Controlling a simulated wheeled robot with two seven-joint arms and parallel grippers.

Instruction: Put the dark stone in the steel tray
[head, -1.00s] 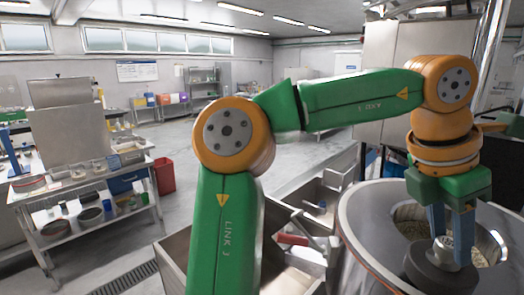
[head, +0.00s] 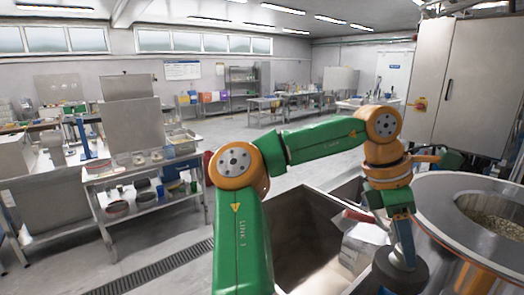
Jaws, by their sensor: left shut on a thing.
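The dark stone (head: 401,276) is a thick dark grey disc at the lower right of the head view. My left gripper (head: 404,252) points down and is shut on the stone's top, holding it beside the round steel drum (head: 450,208). A deep steel tray-like basin (head: 284,222) lies to the left of the stone, with its inside partly hidden by my arm. I cannot tell for certain that this basin is the steel tray. My right gripper is not in view.
A pale bag-like object (head: 362,246) and a red-handled thing (head: 358,215) are in or over the basin's right part. The drum's open top shows beans (head: 500,226). A steel shelf table (head: 150,170) stands at the left, with open floor between.

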